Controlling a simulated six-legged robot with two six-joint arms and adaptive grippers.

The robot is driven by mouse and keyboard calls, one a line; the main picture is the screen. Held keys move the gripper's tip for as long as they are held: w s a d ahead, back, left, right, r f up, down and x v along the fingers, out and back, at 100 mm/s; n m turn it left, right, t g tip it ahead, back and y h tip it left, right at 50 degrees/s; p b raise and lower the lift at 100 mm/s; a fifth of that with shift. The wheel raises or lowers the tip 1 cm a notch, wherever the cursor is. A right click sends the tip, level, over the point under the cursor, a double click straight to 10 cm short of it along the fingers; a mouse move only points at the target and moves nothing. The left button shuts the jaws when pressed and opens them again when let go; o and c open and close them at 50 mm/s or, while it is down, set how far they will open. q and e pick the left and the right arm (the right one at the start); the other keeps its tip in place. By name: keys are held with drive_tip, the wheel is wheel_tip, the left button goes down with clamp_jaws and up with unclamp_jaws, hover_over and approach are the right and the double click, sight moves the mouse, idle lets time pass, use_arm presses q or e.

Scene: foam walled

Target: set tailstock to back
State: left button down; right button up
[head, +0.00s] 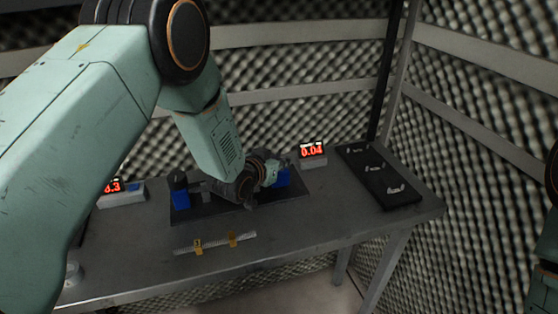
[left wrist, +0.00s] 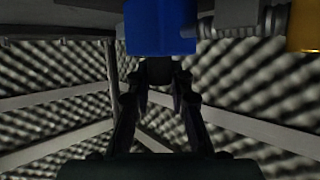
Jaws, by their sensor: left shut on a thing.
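A black machine base (head: 215,212) lies on the grey bench with a blue block (head: 181,199) at its left end. A second blue block, which I take for the tailstock (head: 284,178), stands at its right end. My left gripper (head: 272,175) reaches over the base from the left and hides the middle of the machine. In the left wrist view the two fingers (left wrist: 159,72) come together at the lower edge of a blue block (left wrist: 160,28), shut on it. Exactly what they grip is dark and partly hidden. My right gripper is out of view.
A red display reading 0.04 (head: 312,152) stands behind the right end; another display (head: 112,187) stands at left. A black board with metal pieces (head: 378,178) lies at right. Foam walls close in behind.

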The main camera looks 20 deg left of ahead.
use_arm(q)
drive_tip(key=shift+w+d+b, duration=0.2)
drive_tip(key=shift+w+d, duration=0.25)
drive_tip(key=shift+d, duration=0.2)
drive_tip(key=shift+w+d+b, duration=0.15)
drive_tip(key=shift+w+d, duration=0.25)
drive_tip(key=shift+d, duration=0.25)
drive_tip(key=shift+a+r, duration=0.1)
drive_tip(key=c, duration=1.6)
unclamp_jaws()
drive_tip(key=shift+c, duration=0.2)
drive_tip(key=o, duration=0.5)
drive_tip(key=shift+w+d+f, duration=0.2)
drive_tip(key=shift+d, duration=0.05)
drive_tip(key=shift+c, duration=0.2)
drive_tip(key=shift+s+a+r, duration=0.15)
drive_tip(key=shift+s+a, duration=0.15)
drive_tip(key=shift+s+r, duration=0.2)
drive_tip(key=shift+s, duration=0.25)
drive_tip(key=v, duration=1.1)
